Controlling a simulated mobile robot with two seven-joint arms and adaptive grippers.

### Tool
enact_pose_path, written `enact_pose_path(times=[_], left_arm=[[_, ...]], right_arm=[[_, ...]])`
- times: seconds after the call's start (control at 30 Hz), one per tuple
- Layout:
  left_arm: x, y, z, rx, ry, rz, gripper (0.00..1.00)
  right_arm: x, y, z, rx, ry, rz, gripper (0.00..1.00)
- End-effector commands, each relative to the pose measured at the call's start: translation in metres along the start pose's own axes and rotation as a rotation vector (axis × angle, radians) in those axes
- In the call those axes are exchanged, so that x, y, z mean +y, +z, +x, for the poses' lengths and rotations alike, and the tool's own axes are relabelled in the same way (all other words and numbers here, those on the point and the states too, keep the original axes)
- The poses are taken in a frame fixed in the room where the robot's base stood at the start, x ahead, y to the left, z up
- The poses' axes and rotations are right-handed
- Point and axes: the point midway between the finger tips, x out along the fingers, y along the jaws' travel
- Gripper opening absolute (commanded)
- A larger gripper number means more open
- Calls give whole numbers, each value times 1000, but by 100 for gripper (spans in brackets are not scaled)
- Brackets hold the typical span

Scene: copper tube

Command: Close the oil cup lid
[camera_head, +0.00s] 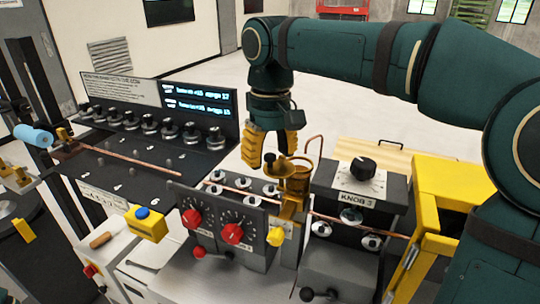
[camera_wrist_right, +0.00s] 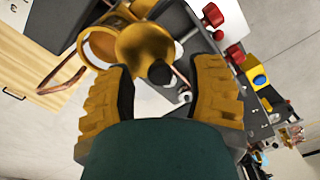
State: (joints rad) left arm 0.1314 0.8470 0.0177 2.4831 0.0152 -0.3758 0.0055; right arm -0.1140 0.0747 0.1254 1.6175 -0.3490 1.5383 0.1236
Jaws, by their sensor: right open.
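The brass oil cup (camera_head: 294,186) stands on the machine in the middle of the head view. It also shows in the wrist view, where its round rim (camera_wrist_right: 92,42) is partly uncovered. Its gold disc-shaped lid (camera_wrist_right: 143,45) is tilted to the side of the cup, with a dark round knob (camera_wrist_right: 159,72). My right gripper (camera_head: 271,150) is open, pointing down just above and left of the cup. In the wrist view the lid's knob lies between the right gripper's fingertips (camera_wrist_right: 166,68); I cannot tell whether they touch it. My left gripper is not in view.
A panel with red knobs (camera_head: 232,233) is in front of the cup. The KNOB 3 box (camera_head: 361,184) and a yellow frame (camera_head: 440,182) stand to the right. A copper tube (camera_head: 130,158) runs along the machine. A bent copper pipe (camera_wrist_right: 60,78) is beside the cup.

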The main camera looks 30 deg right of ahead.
Motion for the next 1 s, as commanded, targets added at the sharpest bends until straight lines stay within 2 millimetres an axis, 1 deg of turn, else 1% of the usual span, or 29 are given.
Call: enact_pose_path(times=[0.27,0.3,0.37,0.4,0.47,0.77,1.0], left_arm=[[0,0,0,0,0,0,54],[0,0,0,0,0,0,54],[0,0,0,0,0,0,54],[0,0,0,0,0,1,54],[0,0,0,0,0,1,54],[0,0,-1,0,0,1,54],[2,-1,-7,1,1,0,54]], right_arm=[[0,0,2,0,0,0,54],[0,0,2,0,0,0,56],[0,0,2,0,0,0,35],[0,0,2,0,0,0,21],[0,0,2,0,0,0,0],[0,0,2,-1,0,-10,0],[2,4,1,-2,0,-93,0]])
